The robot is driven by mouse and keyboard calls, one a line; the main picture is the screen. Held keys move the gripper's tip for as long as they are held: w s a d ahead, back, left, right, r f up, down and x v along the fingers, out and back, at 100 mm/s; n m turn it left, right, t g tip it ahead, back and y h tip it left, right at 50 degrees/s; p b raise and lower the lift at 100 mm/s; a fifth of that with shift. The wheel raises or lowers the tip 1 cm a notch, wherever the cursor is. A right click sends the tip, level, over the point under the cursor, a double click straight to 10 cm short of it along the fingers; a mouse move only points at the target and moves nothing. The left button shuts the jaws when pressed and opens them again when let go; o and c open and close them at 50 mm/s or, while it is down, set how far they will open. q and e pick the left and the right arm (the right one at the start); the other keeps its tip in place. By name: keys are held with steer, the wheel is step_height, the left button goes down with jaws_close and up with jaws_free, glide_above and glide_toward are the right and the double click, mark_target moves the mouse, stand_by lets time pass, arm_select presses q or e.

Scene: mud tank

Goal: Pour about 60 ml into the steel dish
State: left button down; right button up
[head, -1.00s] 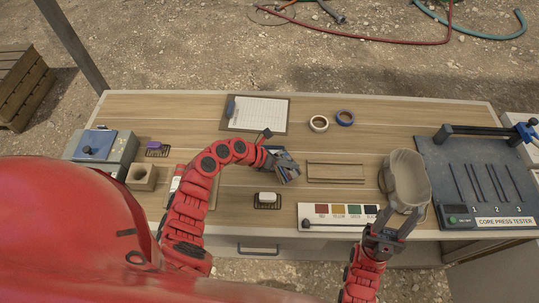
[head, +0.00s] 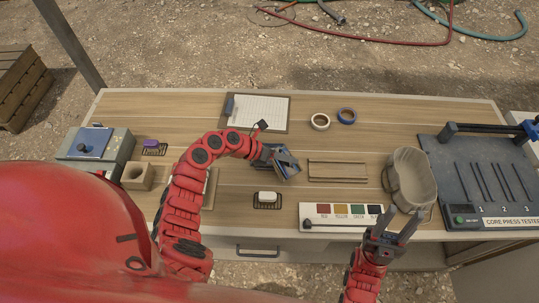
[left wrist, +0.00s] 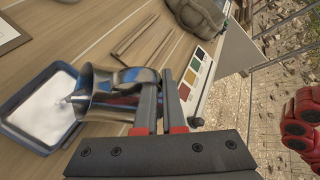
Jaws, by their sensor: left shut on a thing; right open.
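My left gripper (head: 276,155) is shut on a shiny steel jug (left wrist: 108,92), seen clearly in the left wrist view. The jug is tipped, with its mouth over a shallow dark-blue-rimmed dish (left wrist: 18,128). White contents fill much of the dish floor, and a whitish bit shows at the jug's lip. My right gripper (head: 392,236) is open and empty at the table's front edge, below a beige tub (head: 408,180).
A colour strip (head: 343,211) lies at the front edge. A small white block (head: 267,196) sits on a dark rack. Wooden strips (head: 337,170), two tape rolls (head: 320,121), a clipboard (head: 257,111) and a core press tester (head: 470,180) stand around.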

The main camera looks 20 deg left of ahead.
mark_target(296, 172)
arm_select(q)
steer(key=shift+w+a+r+p, duration=0.2)
steer(key=shift+r+p, duration=0.1)
steer(key=shift+p, duration=0.2)
steer(key=shift+w+a, duration=0.15)
steer(key=shift+a, duration=0.05)
steer(key=shift+s+d+f, duration=0.2)
steer(key=shift+d+f, duration=0.1)
steer(key=shift+s+d+f+b, duration=0.25)
steer(key=shift+d+f+b, duration=0.05)
steer(key=shift+b, duration=0.3)
steer(key=r+p, duration=0.1)
steer(key=p, duration=0.2)
steer(key=shift+d+r, duration=0.1)
steer(key=shift+r, duration=0.15)
steer(key=y+p, duration=0.1)
steer(key=p, duration=0.2)
steer(key=shift+s+d+f+m, duration=0.1)
steer(key=shift+s+d+m, duration=0.25)
steer(key=shift+m, duration=0.05)
steer(key=f, duration=0.1)
steer(key=f+t+y, duration=0.1)
steer(key=s+d+f+m, duration=0.1)
steer(key=shift+b, duration=0.3)
steer(key=shift+s+d+f+m+t+y, duration=0.15)
steer(key=shift+d+f+m+t+y, duration=0.15)
steer(key=shift+y, duration=0.2)
steer(key=shift+s+d+f+m+t+y, duration=0.1)
steer(key=shift+d+m+t+y, duration=0.15)
steer(key=shift+t+y, duration=0.2)
